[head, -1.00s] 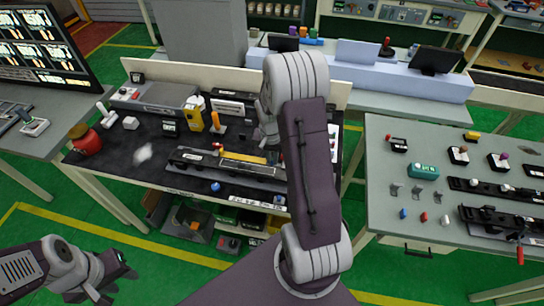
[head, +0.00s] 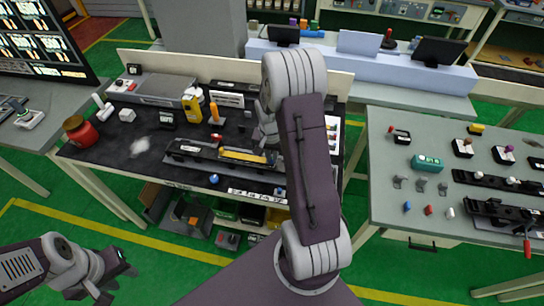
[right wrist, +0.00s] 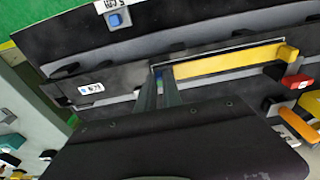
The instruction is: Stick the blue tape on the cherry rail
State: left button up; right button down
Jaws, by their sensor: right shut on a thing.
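My right gripper (right wrist: 160,88) is low over the dark rail fixture and shut on a small blue-green piece (right wrist: 162,72), which may be the blue tape; the fingers hide most of it. The black and grey fixture (head: 195,155) lies along the front of the dark bench and holds a yellow strip (head: 248,157). In the right wrist view the yellow strip (right wrist: 225,62) runs to the right of the fingertips. I cannot tell which part is the cherry rail. In the head view my right arm hides part of the fixture. My left gripper (head: 118,277) hangs at the lower left, clear of the bench.
A blue knob (head: 214,179) sits in front of the fixture. A yellow bottle (head: 192,107), an orange-handled tool (head: 214,113) and a red jar (head: 80,130) stand behind and left. A grey bench (head: 390,205) with small parts is on the right. Green floor is open at the lower left.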

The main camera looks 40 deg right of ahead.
jog(key=c, duration=1.4)
grip_release()
jog(key=shift+c, duration=0.2)
jog(key=shift+r, duration=0.1)
notch_tip(320, 180, up, 9)
jog(key=shift+s+a, duration=0.3)
jog(key=shift+a, duration=0.1)
